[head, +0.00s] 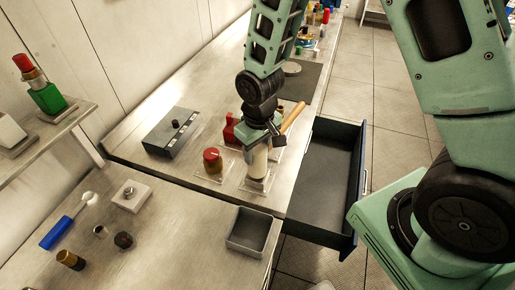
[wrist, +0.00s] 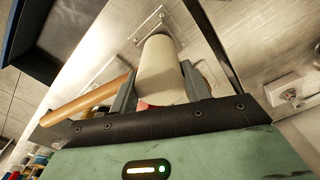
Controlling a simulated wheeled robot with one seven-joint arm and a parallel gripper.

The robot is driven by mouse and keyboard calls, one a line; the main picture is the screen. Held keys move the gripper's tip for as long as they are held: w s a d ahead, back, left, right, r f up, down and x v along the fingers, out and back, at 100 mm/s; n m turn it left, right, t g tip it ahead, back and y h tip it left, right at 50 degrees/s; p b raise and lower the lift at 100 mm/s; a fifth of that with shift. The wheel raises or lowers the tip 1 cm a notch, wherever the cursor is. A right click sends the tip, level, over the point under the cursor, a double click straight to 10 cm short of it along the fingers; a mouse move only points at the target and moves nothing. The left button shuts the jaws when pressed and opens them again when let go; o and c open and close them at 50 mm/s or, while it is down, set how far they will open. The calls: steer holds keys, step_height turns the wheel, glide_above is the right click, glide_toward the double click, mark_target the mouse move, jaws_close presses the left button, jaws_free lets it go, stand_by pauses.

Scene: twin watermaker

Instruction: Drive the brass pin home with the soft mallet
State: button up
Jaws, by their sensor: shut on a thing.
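My gripper (head: 262,143) points down over the steel bench and is shut on the soft mallet. The mallet's cream cylindrical head (head: 257,162) stands upright between the fingers, and it fills the middle of the wrist view (wrist: 162,72). Its wooden handle (head: 293,119) sticks out sideways, and it shows at the left in the wrist view (wrist: 88,108). A small screwed plate (wrist: 152,25) lies below the head; I cannot tell whether they touch. I cannot pick out the brass pin for sure. A white block with a metal fitting (head: 130,194) sits on the nearer bench.
A red-capped jar (head: 212,161) stands just left of the mallet. A grey slotted box (head: 172,134) is farther left. An open drawer (head: 325,185) juts out at right. A grey tray (head: 248,232), a blue-handled tool (head: 60,230) and small cylinders (head: 71,260) lie on the nearer bench.

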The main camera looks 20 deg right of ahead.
steer(key=shift+f, duration=0.35)
steer(key=shift+r, duration=0.15)
steer(key=shift+r+p, duration=2.65)
steer(key=shift+r, duration=0.85)
